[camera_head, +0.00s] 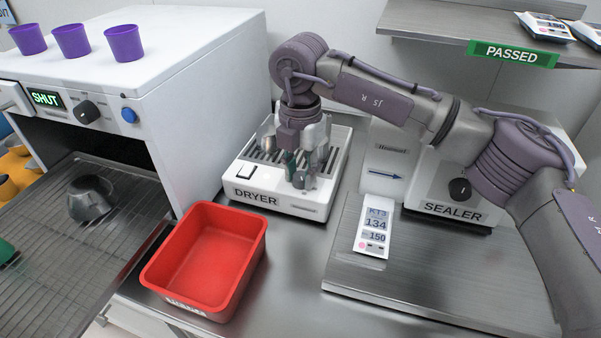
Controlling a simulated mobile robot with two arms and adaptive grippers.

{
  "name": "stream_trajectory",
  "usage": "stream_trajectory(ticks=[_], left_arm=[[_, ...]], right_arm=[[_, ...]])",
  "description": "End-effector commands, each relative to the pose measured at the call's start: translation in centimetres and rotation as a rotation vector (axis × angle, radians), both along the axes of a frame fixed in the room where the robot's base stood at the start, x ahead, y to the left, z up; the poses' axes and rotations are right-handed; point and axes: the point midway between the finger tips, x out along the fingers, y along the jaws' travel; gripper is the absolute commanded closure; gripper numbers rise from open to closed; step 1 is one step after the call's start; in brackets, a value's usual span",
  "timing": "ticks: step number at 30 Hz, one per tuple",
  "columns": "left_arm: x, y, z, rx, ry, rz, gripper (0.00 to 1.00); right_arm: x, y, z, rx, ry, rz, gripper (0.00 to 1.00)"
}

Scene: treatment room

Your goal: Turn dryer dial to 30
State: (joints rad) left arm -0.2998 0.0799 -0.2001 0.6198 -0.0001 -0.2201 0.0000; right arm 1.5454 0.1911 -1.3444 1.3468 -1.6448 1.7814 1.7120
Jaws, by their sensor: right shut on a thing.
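The white dryer (308,207) stands on the steel counter in the middle, with a dark slotted top, a black-and-white switch at its front left and a DRYER label. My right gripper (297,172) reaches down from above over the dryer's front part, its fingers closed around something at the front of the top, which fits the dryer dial. The fingers cover the dial, so its pointer and scale cannot be read. A small dark green patch shows between the fingers. My left gripper is not in view.
A red bin (205,262) stands in front of the dryer. At right are the sealer (440,207) with a black knob and a display card (375,226). At left, a white oven (165,60) reads SHUT, with purple cups on top and a rack (120,215) below.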

Motion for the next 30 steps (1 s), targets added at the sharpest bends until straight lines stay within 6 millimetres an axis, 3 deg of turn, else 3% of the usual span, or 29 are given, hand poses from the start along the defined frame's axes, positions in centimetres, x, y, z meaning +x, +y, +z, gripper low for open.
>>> stream_trajectory(ticks=[16, 17, 21, 30], left_arm=[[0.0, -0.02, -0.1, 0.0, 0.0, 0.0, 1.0], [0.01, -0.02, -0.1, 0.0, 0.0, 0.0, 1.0], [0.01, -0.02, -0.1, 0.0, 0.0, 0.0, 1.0], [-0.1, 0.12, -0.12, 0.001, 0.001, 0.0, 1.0]], right_arm=[[0.13, -0.01, 0.23, 0.003, -0.005, -0.028, 1.0], [0.13, -0.01, 0.23, 0.003, -0.005, -0.028, 0.65], [0.1, -0.01, 0.16, 0.001, -0.003, -0.026, 0.43], [0.05, 0.0, 0.18, 0.001, -0.002, -0.025, 0.43]])
